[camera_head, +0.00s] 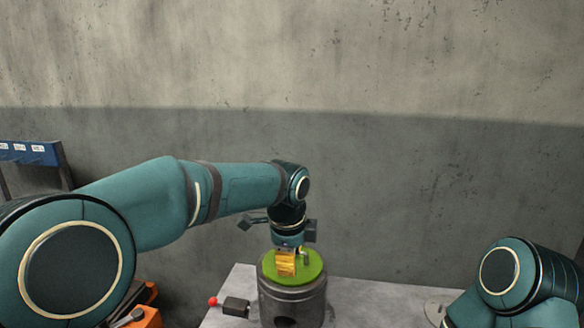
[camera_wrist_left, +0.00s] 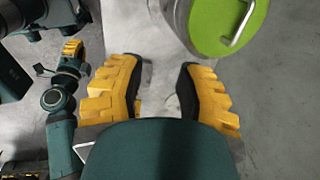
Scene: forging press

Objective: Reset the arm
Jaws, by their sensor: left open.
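My left arm reaches in from the left in the head view. Its gripper (camera_head: 286,264) points down in front of or over the green top (camera_head: 311,273) of a dark metal cylinder (camera_head: 290,303). In the left wrist view the yellow fingers of my left gripper (camera_wrist_left: 158,68) are spread, with nothing between them. The green top (camera_wrist_left: 214,22) with its metal handle (camera_wrist_left: 245,22) lies off to the upper right there, apart from the fingers. My right arm (camera_head: 512,280) is folded at lower right in the head view. A yellow-fingered gripper, apparently my right (camera_wrist_left: 73,49), shows small in the wrist view.
A grey table (camera_head: 355,296) carries the cylinder; its surface right of the cylinder is mostly clear. A red knob (camera_head: 213,301) on a dark block sits left of the cylinder. Orange items (camera_head: 146,318) and a blue rack (camera_head: 30,152) stand at left. A bare wall is behind.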

